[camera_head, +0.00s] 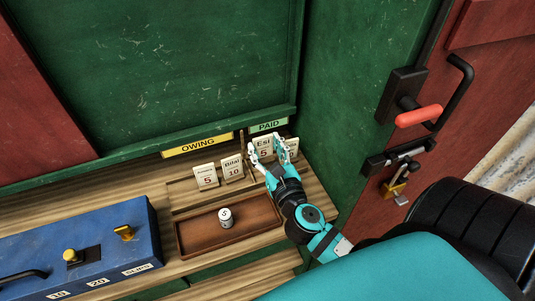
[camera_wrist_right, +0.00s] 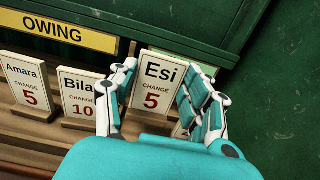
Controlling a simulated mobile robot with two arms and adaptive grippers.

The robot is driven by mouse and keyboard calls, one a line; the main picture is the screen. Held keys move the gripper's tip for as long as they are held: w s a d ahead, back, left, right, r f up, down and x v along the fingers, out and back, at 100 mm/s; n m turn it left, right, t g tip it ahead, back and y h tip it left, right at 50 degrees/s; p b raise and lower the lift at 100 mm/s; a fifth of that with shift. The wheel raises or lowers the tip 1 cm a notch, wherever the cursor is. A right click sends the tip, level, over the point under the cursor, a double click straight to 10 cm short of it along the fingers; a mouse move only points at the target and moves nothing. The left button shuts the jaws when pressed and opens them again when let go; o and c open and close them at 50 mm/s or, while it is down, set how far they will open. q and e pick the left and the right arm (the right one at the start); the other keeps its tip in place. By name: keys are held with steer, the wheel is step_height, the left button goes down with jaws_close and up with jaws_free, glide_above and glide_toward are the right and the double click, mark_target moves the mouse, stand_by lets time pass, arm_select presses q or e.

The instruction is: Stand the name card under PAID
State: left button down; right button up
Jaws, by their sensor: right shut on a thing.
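The Esi card (camera_head: 264,142), marked CHANGE 5, is between the fingers of my right gripper (camera_head: 267,153). In the right wrist view the gripper (camera_wrist_right: 160,98) is shut on the card's sides, and the Esi card (camera_wrist_right: 159,72) looks upright with a slight tilt. It is in front of the green PAID label (camera_head: 268,126); whether its foot touches the ledge is hidden. The Amara card (camera_head: 205,176) and the Bilal card (camera_head: 232,168) stand to the left, near the yellow OWING label (camera_head: 198,145). My left gripper is not in view.
Another pale card (camera_head: 293,146) shows partly behind my right fingers. A brown tray (camera_head: 194,240) holds a small white cylinder (camera_head: 226,218). A blue box (camera_head: 137,222) stands at the left. A green side wall (camera_head: 345,90) closes the ledge on the right.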

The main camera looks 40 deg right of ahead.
mark_target(265, 155)
steer(key=f+b, duration=0.1)
steer(key=f, duration=0.3)
steer(key=shift+d+b, duration=0.2)
steer(key=shift+b, duration=0.2)
steer(key=shift+f, duration=0.15)
steer(key=shift+a, duration=0.1)
steer(key=o, duration=0.9)
steer(key=shift+c, duration=0.2)
